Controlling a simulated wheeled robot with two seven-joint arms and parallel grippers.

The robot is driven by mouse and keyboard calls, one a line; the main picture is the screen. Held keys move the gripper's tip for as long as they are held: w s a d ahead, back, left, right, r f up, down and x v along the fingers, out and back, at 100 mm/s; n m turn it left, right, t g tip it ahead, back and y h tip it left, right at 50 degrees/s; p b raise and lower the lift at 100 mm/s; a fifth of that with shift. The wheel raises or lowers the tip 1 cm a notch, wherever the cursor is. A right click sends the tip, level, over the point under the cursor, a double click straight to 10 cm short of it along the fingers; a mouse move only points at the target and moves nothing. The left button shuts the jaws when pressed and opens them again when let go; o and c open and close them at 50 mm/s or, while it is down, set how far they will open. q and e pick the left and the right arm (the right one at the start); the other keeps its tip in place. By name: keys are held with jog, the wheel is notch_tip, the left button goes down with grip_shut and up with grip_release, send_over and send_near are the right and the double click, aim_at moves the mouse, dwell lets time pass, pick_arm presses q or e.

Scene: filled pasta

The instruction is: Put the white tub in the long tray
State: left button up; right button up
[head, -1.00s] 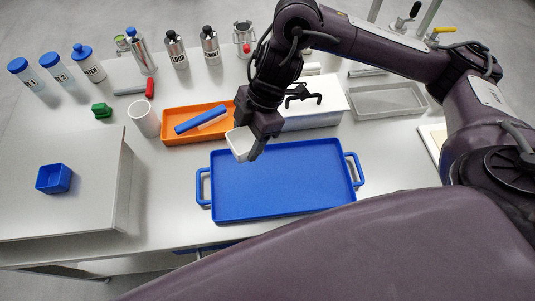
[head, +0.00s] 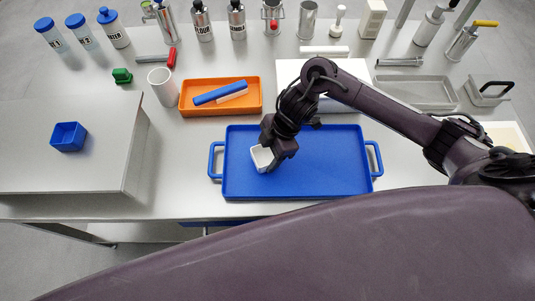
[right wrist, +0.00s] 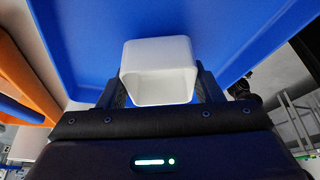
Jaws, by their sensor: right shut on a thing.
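The white tub (head: 261,158) is small, square-sided and open. My right gripper (head: 272,159) is shut on it, over the left part of the long blue tray (head: 325,170). In the right wrist view the tub (right wrist: 160,52) sits between the two fingers (right wrist: 162,88), with the blue tray floor (right wrist: 85,45) behind it. I cannot tell whether the tub touches the tray floor. The blue tray has a handle at each end and looks otherwise empty. My left gripper is not in view.
An orange tray (head: 188,108) with a blue bar (head: 218,93) lies behind the blue tray, beside a white cup (head: 162,88). A blue box (head: 69,137) stands on a raised board (head: 100,170) at left. A grey tray (head: 415,92) is back right. Bottles line the back.

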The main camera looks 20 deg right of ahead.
jog(key=shift+f, duration=0.7)
jog(key=shift+f, duration=0.2)
jog(key=o, duration=1)
jog(key=shift+c, duration=0.2)
jog(key=v, duration=1.2)
jog(key=shift+r+p, duration=0.25)
jog(key=shift+p, duration=0.05)
